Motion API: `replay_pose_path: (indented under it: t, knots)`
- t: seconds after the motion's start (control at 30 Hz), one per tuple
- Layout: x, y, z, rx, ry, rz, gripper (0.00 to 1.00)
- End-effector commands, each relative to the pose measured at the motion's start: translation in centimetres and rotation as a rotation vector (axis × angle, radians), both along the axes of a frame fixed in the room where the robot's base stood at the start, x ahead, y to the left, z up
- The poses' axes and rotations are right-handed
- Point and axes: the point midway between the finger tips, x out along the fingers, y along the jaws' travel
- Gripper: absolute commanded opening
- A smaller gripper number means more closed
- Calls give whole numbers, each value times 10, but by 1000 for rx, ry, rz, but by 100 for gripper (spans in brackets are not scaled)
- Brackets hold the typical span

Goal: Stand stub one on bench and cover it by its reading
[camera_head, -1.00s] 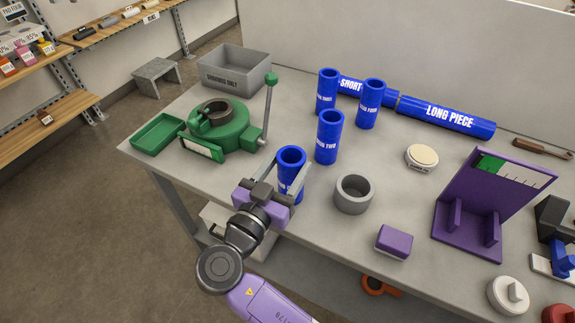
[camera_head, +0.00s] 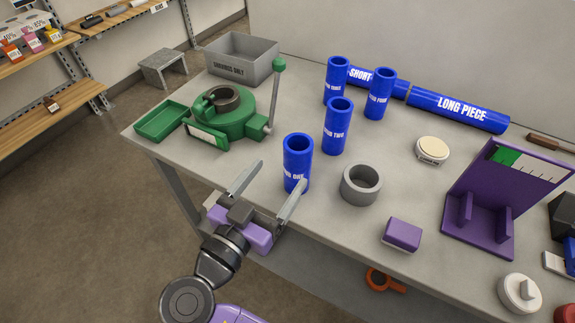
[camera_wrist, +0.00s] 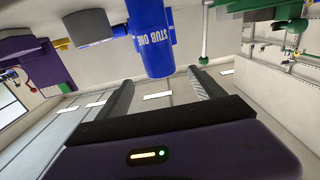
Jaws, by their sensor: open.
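Stub one (camera_head: 297,164) is a blue tube standing upright on the bench (camera_head: 250,180) near its front edge. Its open top faces up. In the wrist view stub one (camera_wrist: 150,40) appears upside down, with its "STUB ONE" lettering showing. My gripper (camera_head: 266,177) is open, its two fingers spread, and empty. It is in front of stub one and to its left, with the right finger close to the tube. In the wrist view the tube stands beyond the fingertips. I cannot tell whether the right finger touches it.
Blue stubs two (camera_head: 337,128), three (camera_head: 336,82) and four (camera_head: 379,95) stand behind. A grey ring (camera_head: 361,184), a purple block (camera_head: 402,234) and a purple gauge stand (camera_head: 485,200) are to the right. A green clamp device (camera_head: 232,120) and green tray (camera_head: 161,119) are to the left.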

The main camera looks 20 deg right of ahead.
Motion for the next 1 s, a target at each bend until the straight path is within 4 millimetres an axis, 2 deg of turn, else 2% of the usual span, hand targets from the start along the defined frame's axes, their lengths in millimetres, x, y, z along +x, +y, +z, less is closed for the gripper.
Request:
replay_pose_path:
  t: [0.1,0.3,1.0]
  knots:
    - [-12,17,-2,1,-3,3,78]
    - [-23,32,0,0,0,1,78]
    - [-22,36,2,-25,23,12,78]
